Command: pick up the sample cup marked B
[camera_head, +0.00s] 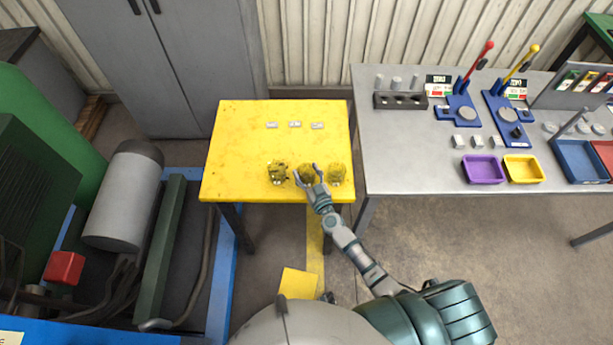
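Three small yellowish, see-through sample cups stand in a row near the front edge of the yellow table: the left cup (278,173), the middle cup (307,171) and the right cup (337,174). Three small pale tags, the left tag (272,125), the middle tag (295,124) and the right tag (317,126), lie behind them. Any letters are too small to read. My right gripper (308,175) is at the middle cup, with a finger on each side of it. I cannot tell whether the fingers touch it. My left gripper is out of view.
The yellow table (235,150) is clear between cups and tags and on its left side. A grey bench (410,160) on the right holds lever presses, a purple tray (482,169) and a yellow tray (524,169). A grey cabinet (170,60) stands behind; machinery fills the left.

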